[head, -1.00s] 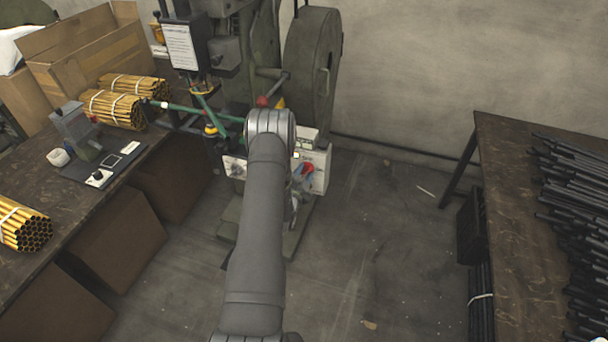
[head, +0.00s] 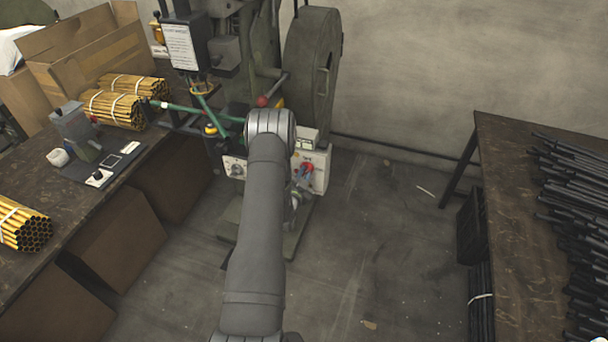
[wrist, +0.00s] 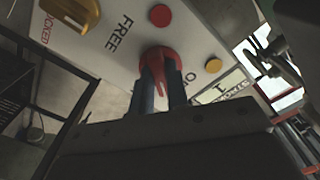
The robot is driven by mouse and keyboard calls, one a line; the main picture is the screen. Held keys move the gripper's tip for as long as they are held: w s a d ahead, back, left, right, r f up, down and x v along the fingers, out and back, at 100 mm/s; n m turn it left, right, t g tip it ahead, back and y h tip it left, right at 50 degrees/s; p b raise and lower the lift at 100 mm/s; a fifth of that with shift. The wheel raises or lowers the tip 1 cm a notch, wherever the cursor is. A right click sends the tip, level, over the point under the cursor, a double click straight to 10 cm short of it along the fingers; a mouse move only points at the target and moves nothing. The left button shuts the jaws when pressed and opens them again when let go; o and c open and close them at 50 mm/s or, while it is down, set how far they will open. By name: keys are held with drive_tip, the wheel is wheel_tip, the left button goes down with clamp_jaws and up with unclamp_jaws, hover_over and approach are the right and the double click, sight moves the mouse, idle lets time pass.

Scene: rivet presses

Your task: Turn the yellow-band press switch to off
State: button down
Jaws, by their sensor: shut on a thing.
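The red rotary switch (wrist: 158,66) is on a white panel in the wrist view, its raised grip between my two fingers. My gripper (wrist: 161,82) is shut on it. Lettering beside the switch starts with "O", and the rest is hidden. In the head view the red switch (head: 306,169) shows on the front of the white control box (head: 320,176) at the foot of the press (head: 313,75). My arm hides most of the gripper there. I cannot make out a yellow band on the box.
A yellow knob (wrist: 74,10) sits by "LOCKED" and "FREE" lettering. A workbench (head: 75,210) with rod bundles stands left, another table (head: 510,220) right. The floor between is mostly clear.

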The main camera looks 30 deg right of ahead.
drive_tip(key=n, duration=0.7)
idle(0.6)
drive_tip(key=c, duration=1.4)
unclamp_jaws()
drive_tip(key=v, duration=1.7)
drive_tip(key=shift+s, duration=0.2)
drive_tip(key=shift+w+r, duration=0.1)
